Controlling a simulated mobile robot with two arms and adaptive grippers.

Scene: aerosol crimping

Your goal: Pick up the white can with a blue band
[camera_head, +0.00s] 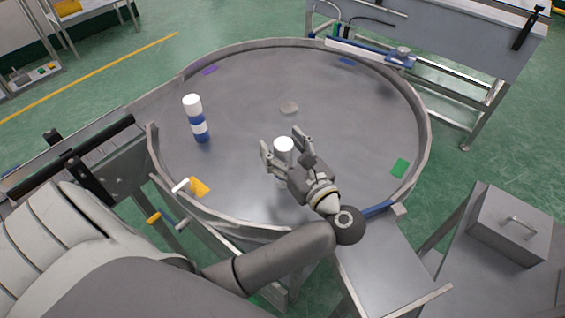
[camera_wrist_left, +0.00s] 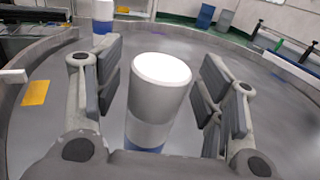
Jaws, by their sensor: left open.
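A white can (camera_head: 284,145) stands on the round metal table, between the fingers of my left gripper (camera_head: 281,140). In the left wrist view the can (camera_wrist_left: 158,95) has a white top, a pale body and a blue band low down. My left gripper (camera_wrist_left: 165,85) is open, one finger on each side of the can, with visible gaps. In the head view the fingers and hand hide the can's lower part. A second white can with blue bands (camera_head: 197,118) stands upright at the table's left; it shows behind the left finger in the wrist view (camera_wrist_left: 103,12). My right gripper is not in view.
The round table (camera_head: 240,100) has a raised rim and much free room. A metal box (camera_head: 510,225) stands at the right.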

